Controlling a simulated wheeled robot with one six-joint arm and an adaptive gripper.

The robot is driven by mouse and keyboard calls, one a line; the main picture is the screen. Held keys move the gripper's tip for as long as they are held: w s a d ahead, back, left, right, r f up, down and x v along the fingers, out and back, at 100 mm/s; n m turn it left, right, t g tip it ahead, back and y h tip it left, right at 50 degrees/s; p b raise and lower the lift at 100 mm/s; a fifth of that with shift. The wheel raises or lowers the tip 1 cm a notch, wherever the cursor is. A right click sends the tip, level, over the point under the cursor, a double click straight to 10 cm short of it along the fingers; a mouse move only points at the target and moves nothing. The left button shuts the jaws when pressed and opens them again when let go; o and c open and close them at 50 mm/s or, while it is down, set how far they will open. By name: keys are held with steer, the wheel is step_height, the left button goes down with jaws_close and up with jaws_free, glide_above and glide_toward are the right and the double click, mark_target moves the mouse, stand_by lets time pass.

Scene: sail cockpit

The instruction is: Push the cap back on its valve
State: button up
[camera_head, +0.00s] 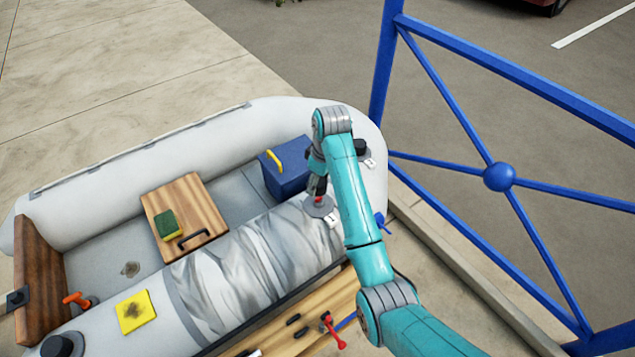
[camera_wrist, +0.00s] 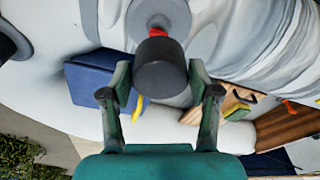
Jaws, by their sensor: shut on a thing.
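The dark cap (camera_wrist: 162,70) is between the fingers of my gripper (camera_wrist: 160,78), which is shut on it. The round grey valve (camera_wrist: 158,14) is just beyond the cap in the wrist view. A red part (camera_wrist: 157,33) shows between cap and valve; I cannot tell whether the cap touches it. In the head view my gripper (camera_head: 317,184) is above the valve (camera_head: 319,207), on the near tube of the grey inflatable boat (camera_head: 120,165). The cap is mostly hidden by my gripper there.
Another valve with a black cap (camera_head: 361,147) is at the boat's end; one more black cap (camera_head: 62,346) is at lower left. A blue box (camera_head: 286,178) with a yellow handle stands inside. A wooden seat (camera_head: 188,205) carries a sponge (camera_head: 167,224). Blue railing (camera_head: 498,177) stands right.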

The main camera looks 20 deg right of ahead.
mark_target(319, 196)
steer(key=shift+d+f, duration=0.2)
steer(key=shift+f, duration=1.05)
steer(key=shift+a+f, duration=0.1)
steer(key=shift+f, duration=1.5)
steer(key=shift+f, duration=0.6)
steer(key=o, duration=0.9)
steer(key=shift+r, duration=0.1)
